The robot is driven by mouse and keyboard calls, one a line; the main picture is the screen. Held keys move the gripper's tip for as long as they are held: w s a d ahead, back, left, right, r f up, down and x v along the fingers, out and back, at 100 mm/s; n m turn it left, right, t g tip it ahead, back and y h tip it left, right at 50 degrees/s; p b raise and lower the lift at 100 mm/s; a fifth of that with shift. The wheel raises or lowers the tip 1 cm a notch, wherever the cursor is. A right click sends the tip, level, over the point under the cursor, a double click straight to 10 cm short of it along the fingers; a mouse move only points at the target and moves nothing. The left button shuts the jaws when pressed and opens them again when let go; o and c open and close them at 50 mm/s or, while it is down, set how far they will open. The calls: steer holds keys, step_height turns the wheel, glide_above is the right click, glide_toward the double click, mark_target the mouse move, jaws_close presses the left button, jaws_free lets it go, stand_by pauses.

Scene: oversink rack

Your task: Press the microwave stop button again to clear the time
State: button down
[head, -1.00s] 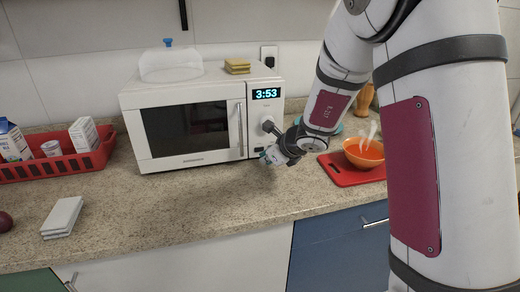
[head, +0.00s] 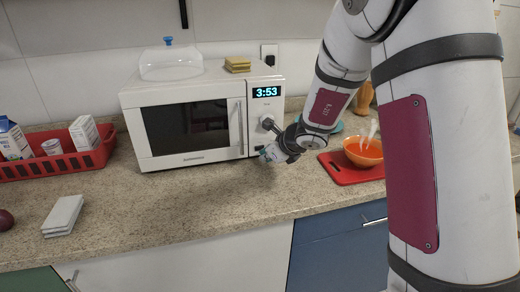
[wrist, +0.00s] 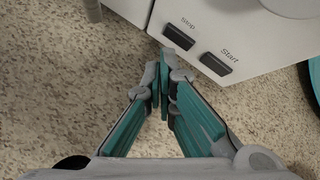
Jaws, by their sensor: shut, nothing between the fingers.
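The white microwave (head: 165,163) stands on the counter with its door shut. Its display (head: 266,92) reads 3:53. In the wrist view, the black stop button (wrist: 179,37) and the black start button (wrist: 215,64) sit side by side at the bottom of the control panel. My gripper (wrist: 163,62) is shut and empty, its fingertips close to the stop button, on its near side. I cannot tell whether they touch the panel.
A red cutting board (head: 345,175) with an orange bowl (head: 363,154) lies right of the gripper. A red basket (head: 60,164) with cartons stands at the left. A clear cover (head: 170,65) and yellow sponges (head: 237,64) rest on the microwave.

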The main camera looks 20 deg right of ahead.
steer(key=shift+w, duration=0.1)
stand_by(0.5)
steer(key=shift+w, duration=0.35)
steer(key=shift+w, duration=0.15)
stand_by(0.4)
steer(key=shift+s+b, duration=0.45)
steer(key=shift+s, duration=0.15)
steer(key=shift+s, duration=0.1)
steer(key=shift+s+b, duration=1.4)
steer(key=shift+s, duration=1.55)
steer(key=shift+r, duration=0.1)
